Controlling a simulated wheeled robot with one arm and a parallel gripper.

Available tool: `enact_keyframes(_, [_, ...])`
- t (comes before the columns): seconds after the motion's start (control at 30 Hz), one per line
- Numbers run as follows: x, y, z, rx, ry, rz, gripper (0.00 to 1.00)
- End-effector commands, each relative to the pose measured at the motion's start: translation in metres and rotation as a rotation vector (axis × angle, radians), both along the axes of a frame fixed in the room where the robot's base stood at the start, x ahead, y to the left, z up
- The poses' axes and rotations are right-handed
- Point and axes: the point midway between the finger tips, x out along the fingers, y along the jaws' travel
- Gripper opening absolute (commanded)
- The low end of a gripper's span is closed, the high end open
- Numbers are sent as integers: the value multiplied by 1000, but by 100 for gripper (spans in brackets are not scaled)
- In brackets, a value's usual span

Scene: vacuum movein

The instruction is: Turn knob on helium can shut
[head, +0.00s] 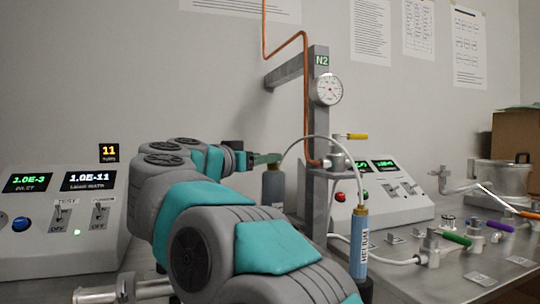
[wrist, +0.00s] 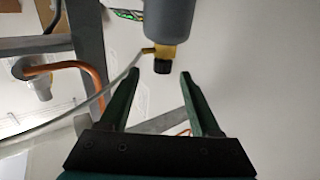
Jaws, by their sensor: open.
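A grey-blue can (head: 273,188) stands behind my arm in the head view, with a pale hose arching from its top. Its body (wrist: 168,18) shows at the top of the wrist view, with a brass valve (wrist: 163,50) and a black knob (wrist: 162,66). In the head view my gripper (head: 264,159) is at the can's top.
A grey post (head: 318,220) with a gauge (head: 326,90) and copper pipe (head: 304,70) stands right of my gripper. Control boxes stand left (head: 50,225) and right (head: 380,195). Valves with coloured handles and a metal pot (head: 500,178) crowd the right bench.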

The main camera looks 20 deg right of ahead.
Motion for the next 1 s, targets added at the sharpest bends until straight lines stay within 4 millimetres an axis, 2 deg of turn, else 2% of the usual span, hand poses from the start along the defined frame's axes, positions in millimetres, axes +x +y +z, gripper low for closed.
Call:
enact_keyframes(0.17, [5, -8, 0, 0, 0, -1, 64])
enact_keyframes(0.4, [26, -40, -1, 2, 0, -4, 64])
enact_keyframes(0.6, [39, -59, -1, 1, 1, -3, 64])
enact_keyframes(1.0, [43, -65, 0, -1, 1, 0, 64])
